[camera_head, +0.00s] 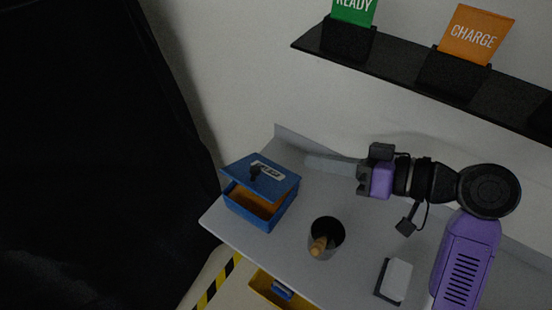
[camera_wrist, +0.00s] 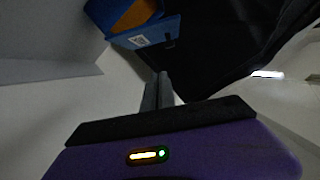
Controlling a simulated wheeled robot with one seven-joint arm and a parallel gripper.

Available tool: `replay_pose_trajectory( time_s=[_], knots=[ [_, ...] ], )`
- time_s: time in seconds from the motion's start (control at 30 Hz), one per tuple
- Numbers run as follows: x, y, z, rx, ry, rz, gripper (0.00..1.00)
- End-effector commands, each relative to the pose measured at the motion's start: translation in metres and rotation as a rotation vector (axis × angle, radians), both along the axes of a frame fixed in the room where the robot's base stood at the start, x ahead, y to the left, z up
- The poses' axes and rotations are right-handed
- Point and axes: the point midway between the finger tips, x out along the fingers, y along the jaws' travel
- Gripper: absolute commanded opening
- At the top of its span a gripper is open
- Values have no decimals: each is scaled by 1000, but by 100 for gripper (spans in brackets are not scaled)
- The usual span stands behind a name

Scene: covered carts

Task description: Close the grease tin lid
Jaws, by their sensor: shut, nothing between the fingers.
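The grease tin is a blue box (camera_head: 250,210) with an orange inside, at the left end of the grey cart top in the head view. Its blue lid (camera_head: 262,176) has a dark knob and a white label and stands partly raised, leaving a gap at the front. The tin also shows at the top of the wrist view (camera_wrist: 150,35). My gripper (camera_head: 310,162) is shut and empty, to the right of the tin and apart from it. In the wrist view its fingers (camera_wrist: 158,80) are together, below the tin.
A dark cup (camera_head: 334,231) with a wooden-coloured handle in it stands right of the tin. A white block on a dark base (camera_head: 397,279) lies nearer the right. A black shelf (camera_head: 400,66) with READY and CHARGE signs hangs above. A yellow drawer (camera_head: 264,288) shows below the cart top (camera_head: 230,222).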

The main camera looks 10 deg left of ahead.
Motion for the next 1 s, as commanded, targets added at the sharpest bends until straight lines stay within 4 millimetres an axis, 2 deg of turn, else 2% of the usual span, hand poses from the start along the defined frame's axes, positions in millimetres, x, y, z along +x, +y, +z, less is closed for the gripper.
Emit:
replay_pose_trajectory(
  time_s=[0.03,0.1,0.2,0.47,0.87,1.0],
  knots=[
    [3,-10,11,13,3,-12,0],
    [4,-15,18,34,6,-12,0],
    [2,-14,26,67,13,5,0],
    [1,16,25,91,23,26,0],
    [16,89,7,89,24,26,0],
    [5,92,-12,89,27,22,0]
  ],
)
